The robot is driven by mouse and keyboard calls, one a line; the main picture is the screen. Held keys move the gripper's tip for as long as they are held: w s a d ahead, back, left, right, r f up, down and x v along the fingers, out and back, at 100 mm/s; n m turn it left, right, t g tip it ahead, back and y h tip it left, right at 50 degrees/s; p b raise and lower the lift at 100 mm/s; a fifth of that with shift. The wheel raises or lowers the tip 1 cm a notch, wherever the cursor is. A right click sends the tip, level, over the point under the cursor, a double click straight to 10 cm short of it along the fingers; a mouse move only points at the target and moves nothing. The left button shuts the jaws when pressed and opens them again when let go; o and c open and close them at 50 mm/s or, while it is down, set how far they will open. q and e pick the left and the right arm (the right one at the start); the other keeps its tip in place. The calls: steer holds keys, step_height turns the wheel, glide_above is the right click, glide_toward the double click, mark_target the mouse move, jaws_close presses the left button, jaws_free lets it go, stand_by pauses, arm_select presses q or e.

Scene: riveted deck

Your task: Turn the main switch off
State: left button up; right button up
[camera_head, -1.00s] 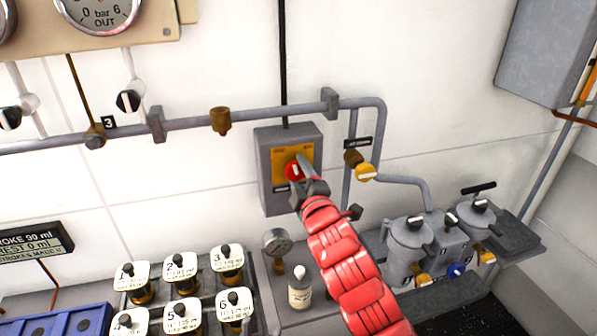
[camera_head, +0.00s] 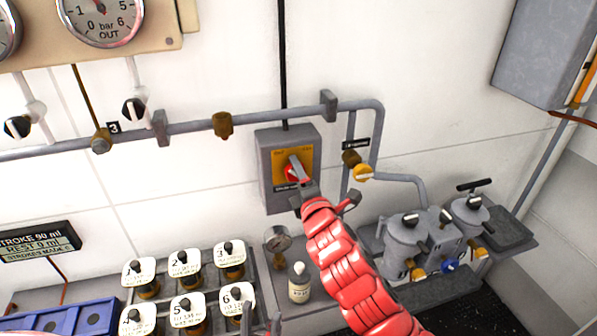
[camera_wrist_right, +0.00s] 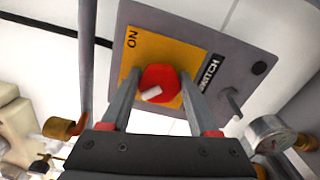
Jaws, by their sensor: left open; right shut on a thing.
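The main switch is a grey box (camera_head: 268,190) on the white wall with a yellow plate (camera_head: 279,160) and a red knob (camera_head: 291,174). My right gripper (camera_head: 298,172) is at the knob, shut on it, and its fingers hide part of it. In the right wrist view the red knob (camera_wrist_right: 160,84) sits between the two fingers (camera_wrist_right: 155,95). A white mark on the knob points to the lower left; the word ON is on the plate at upper left. My left gripper (camera_head: 262,322) shows only partly at the bottom edge, beside the number 6 pump, open and apart from the switch.
Below stand a gauge (camera_head: 278,240), a white bottle (camera_head: 299,284) and several numbered pumps (camera_head: 184,264). Grey canisters (camera_head: 405,240) stand at right.

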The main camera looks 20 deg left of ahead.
stand_by(0.3)
steer(key=o, duration=1.4)
steer(key=shift+c, duration=0.2)
steer(key=p+v, duration=0.9)
steer(key=v, duration=0.8)
steer(key=shift+s+p, duration=0.2)
steer(key=shift+p, duration=0.15)
